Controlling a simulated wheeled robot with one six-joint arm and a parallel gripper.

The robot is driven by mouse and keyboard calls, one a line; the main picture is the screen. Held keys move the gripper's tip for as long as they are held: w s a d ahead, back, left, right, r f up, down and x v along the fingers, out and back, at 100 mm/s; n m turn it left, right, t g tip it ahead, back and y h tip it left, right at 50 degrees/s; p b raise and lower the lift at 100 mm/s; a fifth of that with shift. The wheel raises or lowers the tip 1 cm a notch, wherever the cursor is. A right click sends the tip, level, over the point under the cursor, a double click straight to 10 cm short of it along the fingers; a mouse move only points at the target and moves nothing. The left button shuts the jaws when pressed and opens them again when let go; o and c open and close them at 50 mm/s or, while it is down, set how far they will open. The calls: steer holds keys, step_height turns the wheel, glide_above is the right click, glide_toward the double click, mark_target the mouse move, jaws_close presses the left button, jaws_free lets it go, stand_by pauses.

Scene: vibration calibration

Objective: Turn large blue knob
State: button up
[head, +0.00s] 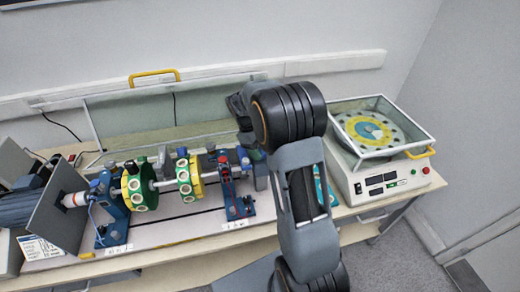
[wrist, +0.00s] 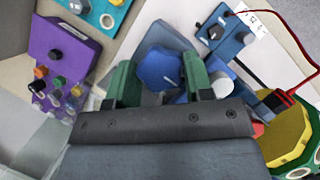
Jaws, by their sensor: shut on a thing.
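The large blue knob (wrist: 160,68) shows in the wrist view, lobed and with a light line on its face. It sits on a blue-grey block. My gripper (wrist: 159,77) has one green finger on each side of it and is shut on it. In the head view my arm covers the knob, and my gripper is mostly hidden behind the wrist.
A purple panel (wrist: 62,62) with small knobs stands left in the wrist view. A blue box (wrist: 219,32) with a red cable is at right. Green-and-yellow discs (head: 140,187) sit on the rig's shaft. A balancing machine (head: 375,180) stands right of my arm.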

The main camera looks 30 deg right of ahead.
steer(key=o, duration=0.9)
steer(key=b+v, duration=0.1)
steer(key=v, duration=1.3)
steer(key=shift+f, duration=0.1)
stand_by(0.4)
